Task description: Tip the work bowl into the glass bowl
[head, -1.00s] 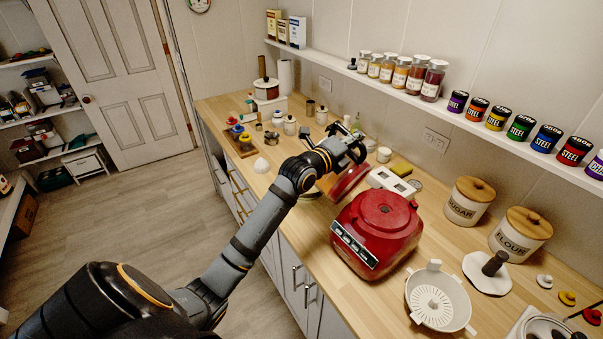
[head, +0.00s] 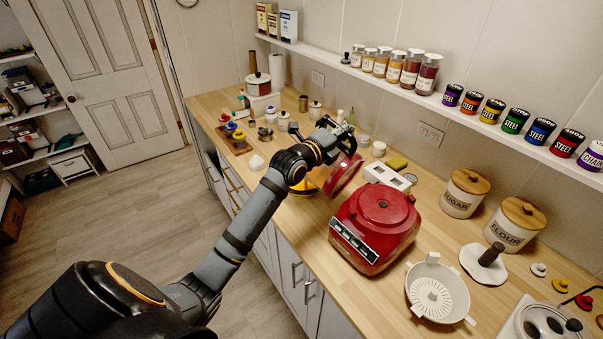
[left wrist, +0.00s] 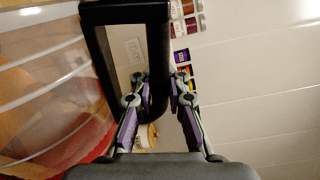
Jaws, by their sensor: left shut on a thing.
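My left gripper (head: 345,138) is shut on the black handle (left wrist: 101,65) of the work bowl. The work bowl (head: 346,174) is held tilted above the counter, its red bottom facing right toward the red base. In the left wrist view its clear wall (left wrist: 45,70) shows at left, with red and orange behind it. The glass bowl (head: 303,193) is on the counter just left of and below the work bowl, partly hidden by my arm. Orange (head: 318,177) shows at the glass bowl; I cannot tell how much lies inside it. My right gripper is out of view.
The red appliance base (head: 376,225) stands close right of the work bowl. A white box (head: 387,175) and small jars stand behind. A wall shelf (head: 440,98) holds jars and tins.

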